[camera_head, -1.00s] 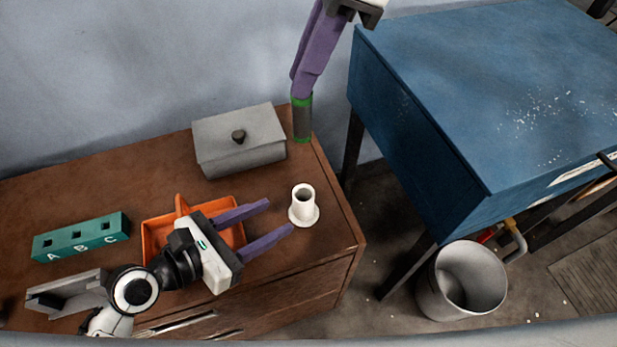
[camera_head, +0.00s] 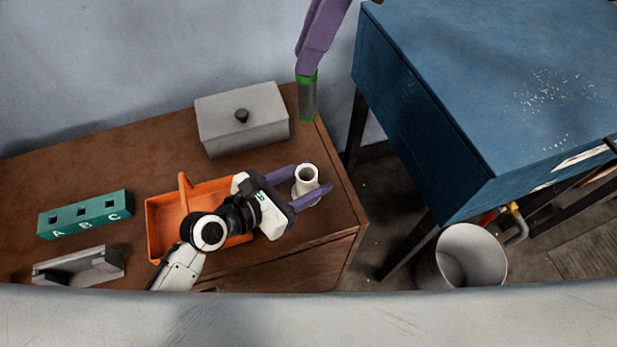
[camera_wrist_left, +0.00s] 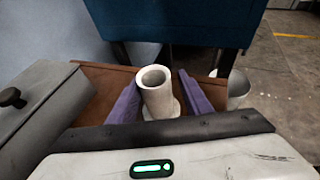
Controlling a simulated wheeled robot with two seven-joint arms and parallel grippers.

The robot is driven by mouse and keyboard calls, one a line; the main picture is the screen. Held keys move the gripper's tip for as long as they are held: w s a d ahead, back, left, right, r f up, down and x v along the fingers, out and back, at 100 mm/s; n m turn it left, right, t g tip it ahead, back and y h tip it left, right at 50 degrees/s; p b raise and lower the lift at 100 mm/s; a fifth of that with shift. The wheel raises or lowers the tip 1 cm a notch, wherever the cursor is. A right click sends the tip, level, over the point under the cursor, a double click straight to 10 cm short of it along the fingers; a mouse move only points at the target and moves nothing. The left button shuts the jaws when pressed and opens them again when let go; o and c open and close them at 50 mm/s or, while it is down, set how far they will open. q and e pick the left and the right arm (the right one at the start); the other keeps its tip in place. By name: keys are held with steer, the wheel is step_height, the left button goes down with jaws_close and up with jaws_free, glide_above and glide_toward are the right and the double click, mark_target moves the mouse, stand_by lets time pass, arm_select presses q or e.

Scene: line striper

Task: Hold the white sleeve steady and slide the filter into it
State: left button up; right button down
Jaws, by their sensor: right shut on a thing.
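The white sleeve (camera_head: 307,177) stands upright near the right end of the brown cabinet top, its round opening facing up. My left gripper (camera_head: 316,177) is open, with its purple fingers on either side of the sleeve. In the left wrist view the sleeve (camera_wrist_left: 157,92) stands between the two fingers (camera_wrist_left: 158,95), with gaps visible on both sides. The filter hangs near the cabinet's back right corner, apart from the sleeve.
A grey lidded box (camera_head: 243,128) stands at the back. An orange tray (camera_head: 160,225) lies beneath my left arm. A teal block marked A, B, C (camera_head: 85,214) and a grey holder (camera_head: 80,267) are at the left. A blue table (camera_head: 500,90) and a bin (camera_head: 465,258) stand right.

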mark_target(313, 116)
arm_select(q)
steer(key=c, duration=0.9)
steer(key=shift+o, duration=0.2)
arm_select(e)
step_height(313, 116, down, 10)
steer(key=n+g, duration=0.1)
steer(key=n, duration=0.2)
steer(key=shift+s+d+r, duration=0.1)
steer(key=shift+s, duration=0.05)
steer(key=shift+f, duration=2.85)
arm_select(q)
steer(key=shift+f, duration=0.1)
